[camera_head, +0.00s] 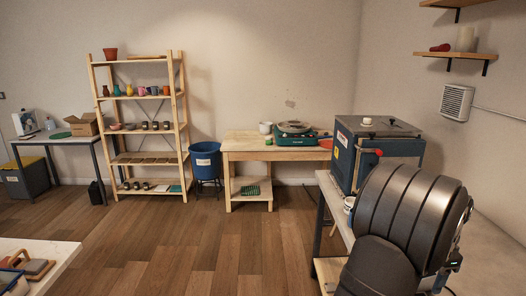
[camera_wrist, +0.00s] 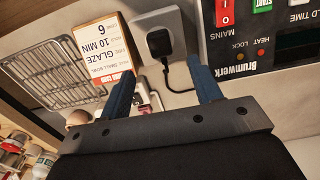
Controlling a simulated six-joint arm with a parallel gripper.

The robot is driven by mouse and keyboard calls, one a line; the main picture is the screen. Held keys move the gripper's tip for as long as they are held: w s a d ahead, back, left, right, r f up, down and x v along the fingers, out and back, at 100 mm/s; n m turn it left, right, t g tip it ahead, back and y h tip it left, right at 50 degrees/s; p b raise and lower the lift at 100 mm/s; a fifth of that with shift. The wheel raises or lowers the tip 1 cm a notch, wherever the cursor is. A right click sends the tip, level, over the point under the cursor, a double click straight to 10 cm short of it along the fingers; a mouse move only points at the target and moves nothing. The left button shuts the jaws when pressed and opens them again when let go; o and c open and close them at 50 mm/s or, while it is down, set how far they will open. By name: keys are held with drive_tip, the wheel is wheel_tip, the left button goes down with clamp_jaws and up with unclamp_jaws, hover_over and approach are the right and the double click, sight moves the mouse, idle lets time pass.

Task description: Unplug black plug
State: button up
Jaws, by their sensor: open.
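In the wrist view, a black plug (camera_wrist: 160,42) sits in a pale wall socket (camera_wrist: 184,25) at the upper middle. A black cable (camera_wrist: 166,80) hangs down from it. My gripper (camera_wrist: 163,75) has its two blue fingers spread wide and pointing toward the socket. The plug lies beyond the fingertips, roughly between their lines, apart from both. Nothing is held. In the head view, my dark arm fills the lower right, and the plug and socket do not show.
In the wrist view, a glaze card (camera_wrist: 103,50) stands left of the socket, with a wire rack (camera_wrist: 50,75) further left. A control panel (camera_wrist: 265,35) with red and green switches is at the right. Several jars (camera_wrist: 15,150) are at lower left.

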wheel_tip(320, 180, down, 8)
drive_tip(key=shift+f, duration=0.15)
idle(0.3)
drive_tip(key=shift+c, duration=0.2)
idle(0.7)
clamp_jaws()
drive_tip(key=shift+r, duration=3)
